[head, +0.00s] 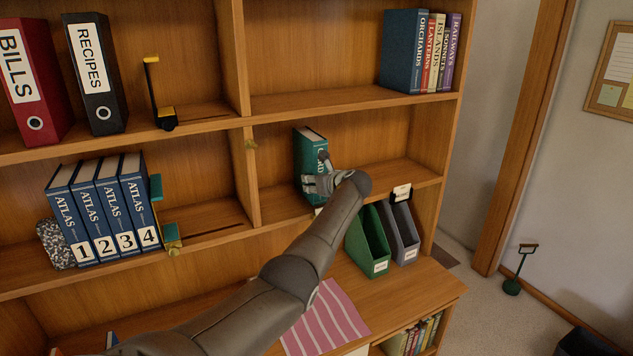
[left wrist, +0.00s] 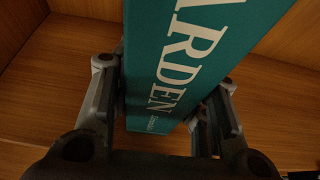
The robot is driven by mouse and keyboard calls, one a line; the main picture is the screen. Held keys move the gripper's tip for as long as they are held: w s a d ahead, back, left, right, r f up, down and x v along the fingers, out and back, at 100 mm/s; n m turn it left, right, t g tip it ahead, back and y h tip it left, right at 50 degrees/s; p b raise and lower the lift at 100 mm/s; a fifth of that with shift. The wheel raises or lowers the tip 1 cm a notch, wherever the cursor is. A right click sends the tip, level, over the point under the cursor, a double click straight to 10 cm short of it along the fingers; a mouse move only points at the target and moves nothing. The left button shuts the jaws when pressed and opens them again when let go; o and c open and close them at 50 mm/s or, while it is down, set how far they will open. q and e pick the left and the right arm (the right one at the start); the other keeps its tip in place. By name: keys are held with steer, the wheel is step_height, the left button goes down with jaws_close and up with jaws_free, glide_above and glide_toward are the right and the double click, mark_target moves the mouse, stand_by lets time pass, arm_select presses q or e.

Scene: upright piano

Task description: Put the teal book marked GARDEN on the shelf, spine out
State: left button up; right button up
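The teal book marked GARDEN (head: 309,155) stands roughly upright in the middle-right compartment of the wooden shelf (head: 276,204), a little right of the divider. Its spine faces out toward me. My left gripper (head: 322,183) is at the lower part of the spine. In the left wrist view, the white-lettered teal spine (left wrist: 190,60) lies between the two fingers (left wrist: 160,105), one close against each side, so the gripper looks shut on the book. The gripper hides the book's lower end in the head view, so I cannot tell whether it rests on the board. My right gripper is out of view.
Several books (head: 402,50) stand above at right. Blue atlases (head: 112,208) and a teal-and-yellow bookend (head: 163,215) stand left of the divider (head: 240,170). Green (head: 366,242) and grey (head: 400,232) file holders stand on the counter below. The compartment is clear right of the book.

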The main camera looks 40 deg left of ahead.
arm_select(q)
steer(key=o, duration=0.4)
steer(key=shift+r, duration=0.15)
steer(key=shift+o, duration=0.2)
steer(key=shift+s+d+f, duration=0.1)
steer(key=shift+f, duration=0.15)
steer(key=shift+d+r, duration=0.2)
steer(key=shift+d, duration=0.1)
steer(key=v, duration=1.1)
steer(key=shift+r, duration=0.3)
steer(key=shift+s+d+f, duration=0.1)
steer(key=shift+s, duration=0.05)
